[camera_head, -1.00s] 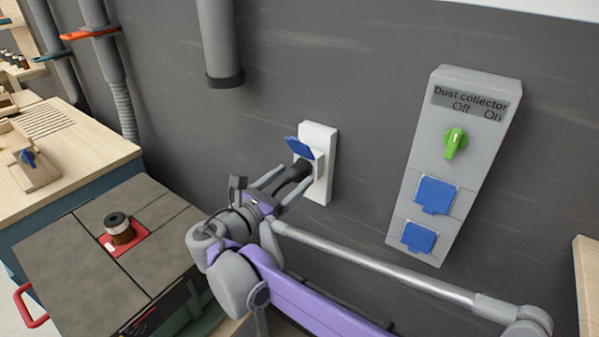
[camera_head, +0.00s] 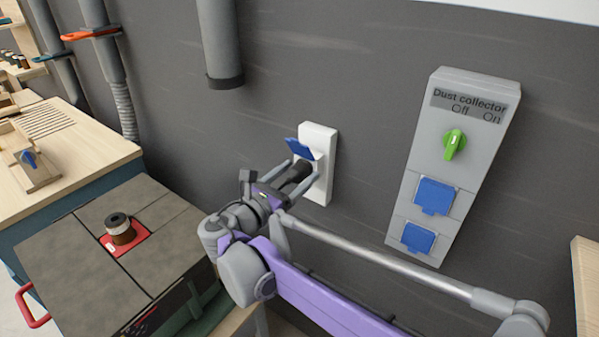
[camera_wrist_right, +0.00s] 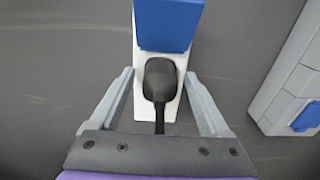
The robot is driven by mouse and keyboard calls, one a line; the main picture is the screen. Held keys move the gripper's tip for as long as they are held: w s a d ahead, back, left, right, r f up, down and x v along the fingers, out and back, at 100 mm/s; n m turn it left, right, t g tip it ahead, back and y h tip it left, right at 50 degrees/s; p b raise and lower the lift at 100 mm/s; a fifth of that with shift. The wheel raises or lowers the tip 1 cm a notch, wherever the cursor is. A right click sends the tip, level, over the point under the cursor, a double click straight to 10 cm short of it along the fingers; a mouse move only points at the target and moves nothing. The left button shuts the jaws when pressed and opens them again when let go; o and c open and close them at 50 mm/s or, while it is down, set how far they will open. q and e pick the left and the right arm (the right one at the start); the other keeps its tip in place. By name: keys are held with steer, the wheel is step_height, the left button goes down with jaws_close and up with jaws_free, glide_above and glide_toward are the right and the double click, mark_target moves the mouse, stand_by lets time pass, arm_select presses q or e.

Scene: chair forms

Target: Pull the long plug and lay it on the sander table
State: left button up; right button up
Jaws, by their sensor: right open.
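The long black plug (camera_head: 293,180) sits in the white wall socket (camera_head: 319,188) under its raised blue lid (camera_head: 300,149). It also shows in the right wrist view (camera_wrist_right: 160,82), with its cable hanging down. My right gripper (camera_head: 288,179) is open, with one finger on each side of the plug. In the right wrist view (camera_wrist_right: 160,88) gaps show between the plug and both fingers. The sander table (camera_head: 80,262) is the grey top at the lower left. My left gripper is not in view.
A brown and black spindle (camera_head: 119,229) stands up from a red insert (camera_head: 140,234) in the sander table. The dust collector box (camera_head: 413,192) is on the wall to the right. A grey pipe (camera_head: 219,45) ends above the socket. A wooden bench (camera_head: 85,147) stands behind the sander.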

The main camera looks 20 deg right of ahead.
mark_target(287, 182)
stand_by(0.9)
jaws_close()
steer(key=shift+a, duration=0.15)
stand_by(0.4)
steer(key=shift+p+v, duration=0.5)
steer(key=shift+v, duration=2.35)
steer(key=shift+s, duration=0.1)
steer(key=shift+v, duration=2.4)
